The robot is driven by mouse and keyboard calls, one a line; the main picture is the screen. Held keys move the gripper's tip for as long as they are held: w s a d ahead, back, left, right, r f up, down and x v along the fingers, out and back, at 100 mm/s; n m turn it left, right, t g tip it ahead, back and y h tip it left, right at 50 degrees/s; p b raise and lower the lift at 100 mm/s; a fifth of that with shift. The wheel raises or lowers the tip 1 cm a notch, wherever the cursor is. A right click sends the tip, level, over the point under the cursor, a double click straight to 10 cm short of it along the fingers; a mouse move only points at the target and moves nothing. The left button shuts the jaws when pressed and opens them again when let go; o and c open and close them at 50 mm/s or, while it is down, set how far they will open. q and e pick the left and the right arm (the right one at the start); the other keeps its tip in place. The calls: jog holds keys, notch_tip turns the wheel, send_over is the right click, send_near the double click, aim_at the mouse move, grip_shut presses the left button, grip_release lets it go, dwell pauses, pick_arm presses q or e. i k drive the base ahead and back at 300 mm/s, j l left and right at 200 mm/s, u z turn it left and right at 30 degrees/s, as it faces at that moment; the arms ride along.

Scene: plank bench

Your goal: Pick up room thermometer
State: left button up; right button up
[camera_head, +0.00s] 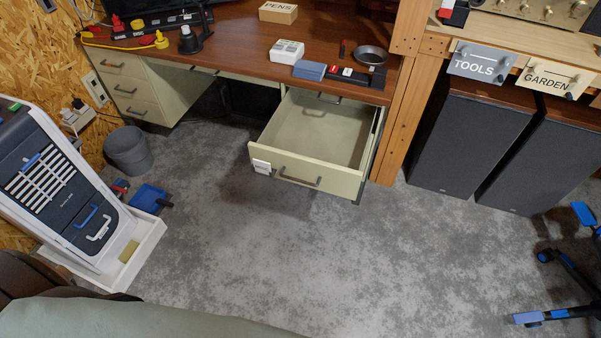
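No object is clearly readable as the room thermometer. A small white device with a grey face (287,51) sits on the brown desk, behind a blue-grey box; it is too small to identify. Another small white item (262,166) is at the upper left corner of the open drawer's front; it may be a label or a small device. The open drawer (301,172) under the desk looks empty inside. I cannot make out either of my grippers in this view.
The brown desk (235,32) also holds a PENS box (278,12) and a dark round dish (370,55). A grey bin (128,150) and blue dustpan (148,198) stand left. Black-and-blue parts (568,265) stick in at right. The middle floor (300,260) is clear.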

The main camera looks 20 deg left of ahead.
aim_at(283, 56)
jog(key=i+j+u, duration=0.1)
jog(key=i+j, duration=0.2)
jog(key=i+j+u, duration=0.1)
jog(key=i+j, duration=0.2)
jog(key=i, duration=0.2)
